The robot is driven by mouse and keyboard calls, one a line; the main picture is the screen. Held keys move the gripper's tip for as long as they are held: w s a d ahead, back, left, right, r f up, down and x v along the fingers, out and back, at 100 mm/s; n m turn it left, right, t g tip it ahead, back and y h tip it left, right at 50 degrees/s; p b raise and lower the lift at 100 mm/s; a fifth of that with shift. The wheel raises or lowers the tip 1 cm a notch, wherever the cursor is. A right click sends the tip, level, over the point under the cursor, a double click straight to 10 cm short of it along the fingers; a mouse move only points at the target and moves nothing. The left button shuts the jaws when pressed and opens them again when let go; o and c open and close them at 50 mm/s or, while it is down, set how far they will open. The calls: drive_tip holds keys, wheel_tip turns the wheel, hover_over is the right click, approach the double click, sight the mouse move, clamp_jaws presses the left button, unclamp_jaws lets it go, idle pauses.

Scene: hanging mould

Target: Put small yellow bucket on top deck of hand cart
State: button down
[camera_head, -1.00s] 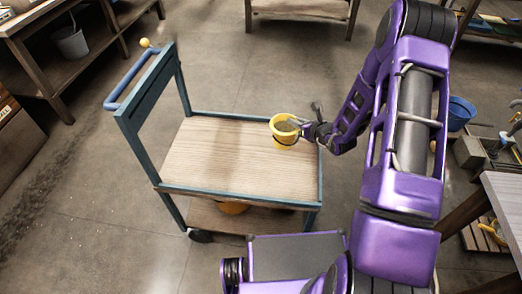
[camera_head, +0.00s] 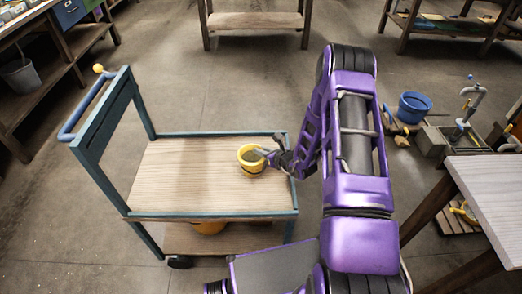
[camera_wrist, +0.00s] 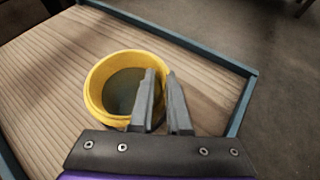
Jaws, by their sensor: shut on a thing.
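The small yellow bucket (camera_head: 250,165) is upright over the right part of the hand cart's top deck (camera_head: 180,180), inside its blue rails. My gripper (camera_head: 265,154) reaches in from the right and is shut on the bucket's rim. In the wrist view, the bucket (camera_wrist: 97,98) has one finger inside its wall and the other outside, at the gripper (camera_wrist: 160,75). The wooden deck (camera_wrist: 35,75) lies beneath it. I cannot tell whether the bucket's base touches the deck.
An orange-yellow thing (camera_head: 208,227) sits on the cart's lower shelf, partly hidden. The cart's blue handle (camera_head: 85,108) rises at left. A pale table (camera_head: 485,195) stands at right, with a blue bucket (camera_head: 413,107) behind it. The rest of the top deck is clear.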

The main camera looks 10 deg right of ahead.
drive_tip(key=c, duration=0.9)
unclamp_jaws()
drive_tip(key=shift+o, duration=0.2)
drive_tip(key=shift+s+d+r, duration=0.15)
drive_tip(key=shift+s+r, duration=0.05)
drive_tip(key=shift+s, duration=0.05)
drive_tip(key=p+v, duration=0.1)
drive_tip(key=v, duration=1)
drive_tip(key=shift+s+r+p, duration=0.15)
drive_tip(key=shift+s+p, duration=0.05)
drive_tip(key=shift+p, duration=0.1)
